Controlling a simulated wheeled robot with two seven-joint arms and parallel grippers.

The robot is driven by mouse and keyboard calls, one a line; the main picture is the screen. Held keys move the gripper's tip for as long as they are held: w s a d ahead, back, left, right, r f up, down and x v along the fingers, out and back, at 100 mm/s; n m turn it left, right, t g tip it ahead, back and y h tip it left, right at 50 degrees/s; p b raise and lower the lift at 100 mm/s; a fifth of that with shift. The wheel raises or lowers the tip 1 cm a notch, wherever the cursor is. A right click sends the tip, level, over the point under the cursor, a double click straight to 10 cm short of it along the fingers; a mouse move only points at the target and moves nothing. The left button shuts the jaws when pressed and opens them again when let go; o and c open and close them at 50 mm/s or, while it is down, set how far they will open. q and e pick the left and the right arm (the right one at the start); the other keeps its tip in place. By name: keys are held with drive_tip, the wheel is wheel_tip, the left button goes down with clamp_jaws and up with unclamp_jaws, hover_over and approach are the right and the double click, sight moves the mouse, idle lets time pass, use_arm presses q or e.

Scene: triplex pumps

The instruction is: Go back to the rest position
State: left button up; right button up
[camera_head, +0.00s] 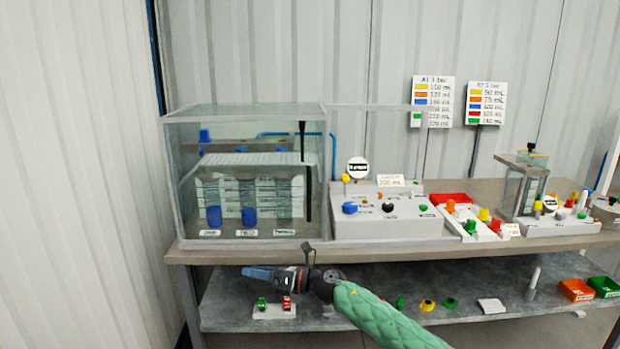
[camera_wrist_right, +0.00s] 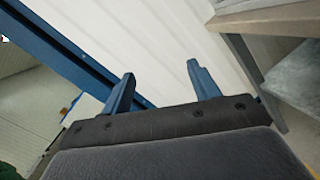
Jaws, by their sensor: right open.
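My right arm, in a green padded sleeve, comes in from the bottom of the head view. Its gripper (camera_head: 258,272) points left, in front of the lower shelf and below the upper table top. In the right wrist view the two blue fingers of the right gripper (camera_wrist_right: 158,85) stand apart with nothing between them. Beyond them are a pale ribbed wall and a blue post. My left gripper is not in view.
The upper table (camera_head: 420,243) carries a glass tank (camera_head: 245,115) and a grey pump panel (camera_head: 385,232). The lower shelf (camera_head: 380,283) holds a small stand with green and red parts (camera_head: 274,311), several coloured knobs, an orange bin (camera_head: 575,290) and a green bin (camera_head: 604,286).

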drive_tip(key=s+d+f+m+t+h+p, duration=0.1)
drive_tip(key=s+d+f+m+t+h, duration=0.6)
drive_tip(key=m, duration=1.1)
drive_tip(key=s+d+f+m+t+h+p, duration=0.25)
drive_tip(key=s+d+f+m+h, duration=0.85)
drive_tip(key=m, duration=0.7)
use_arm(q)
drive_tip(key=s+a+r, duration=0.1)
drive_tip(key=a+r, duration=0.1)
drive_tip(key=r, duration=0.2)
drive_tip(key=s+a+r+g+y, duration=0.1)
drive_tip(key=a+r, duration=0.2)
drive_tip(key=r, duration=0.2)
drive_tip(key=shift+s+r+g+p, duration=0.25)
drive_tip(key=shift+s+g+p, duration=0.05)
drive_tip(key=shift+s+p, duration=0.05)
use_arm(e)
drive_tip(key=s+d+f+m+g, duration=0.2)
drive_tip(key=s+d+g, duration=0.1)
drive_tip(key=s, duration=0.7)
drive_tip(key=s+d+f+m+g, duration=0.2)
drive_tip(key=s+d+f+g, duration=0.1)
drive_tip(key=s, duration=0.7)
drive_tip(key=s+d+f+m+g+y, duration=0.1)
drive_tip(key=s+d+f+m+g, duration=0.2)
drive_tip(key=s, duration=0.7)
drive_tip(key=shift+s+d+g, duration=0.15)
drive_tip(key=shift+d+g, duration=0.1)
drive_tip(key=shift+g, duration=0.5)
